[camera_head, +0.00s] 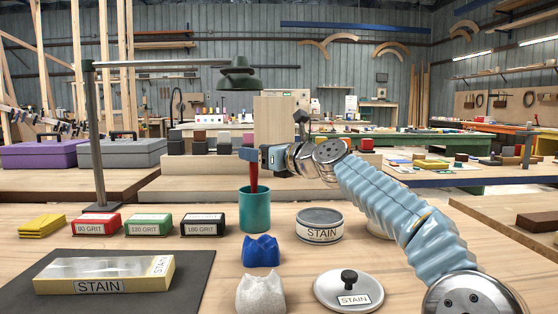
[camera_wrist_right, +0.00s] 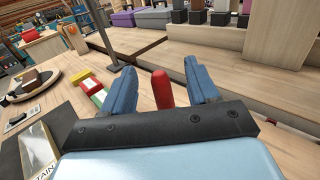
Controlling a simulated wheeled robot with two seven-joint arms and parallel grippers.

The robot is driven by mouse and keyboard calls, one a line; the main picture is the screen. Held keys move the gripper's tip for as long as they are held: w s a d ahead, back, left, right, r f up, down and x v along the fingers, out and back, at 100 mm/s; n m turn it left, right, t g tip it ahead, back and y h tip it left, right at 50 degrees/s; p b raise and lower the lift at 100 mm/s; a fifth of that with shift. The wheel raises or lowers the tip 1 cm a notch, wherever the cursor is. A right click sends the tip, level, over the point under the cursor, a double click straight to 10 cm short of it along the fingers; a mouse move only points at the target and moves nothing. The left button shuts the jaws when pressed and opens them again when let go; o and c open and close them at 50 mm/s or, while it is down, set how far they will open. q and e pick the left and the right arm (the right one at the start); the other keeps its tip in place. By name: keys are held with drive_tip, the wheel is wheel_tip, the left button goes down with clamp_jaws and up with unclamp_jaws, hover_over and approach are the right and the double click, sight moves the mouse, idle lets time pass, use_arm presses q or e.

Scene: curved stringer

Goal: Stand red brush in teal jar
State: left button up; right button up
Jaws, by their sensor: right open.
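The teal jar (camera_head: 255,212) stands upright on the bench in the middle of the head view. The red brush (camera_head: 253,180) stands in its mouth, with a red shaft rising above the rim; its lower part is hidden inside the jar. My right gripper (camera_head: 255,154) is at the brush's top, above the jar. In the right wrist view the brush's rounded red end (camera_wrist_right: 162,88) shows between the two blue fingers of the right gripper (camera_wrist_right: 160,85), which are open with gaps beside it. The left gripper is not in view.
A stain tin (camera_head: 320,226) stands right of the jar, with a lid (camera_head: 348,290) in front. A blue crumpled cloth (camera_head: 261,251) and a grey one (camera_head: 261,294) lie before the jar. Grit boxes (camera_head: 203,225) and a lamp post (camera_head: 97,150) are left.

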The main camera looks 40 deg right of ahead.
drive_tip(key=b+v, duration=0.9)
drive_tip(key=v, duration=0.3)
drive_tip(key=shift+s+b, duration=0.35)
drive_tip(key=shift+b, duration=0.05)
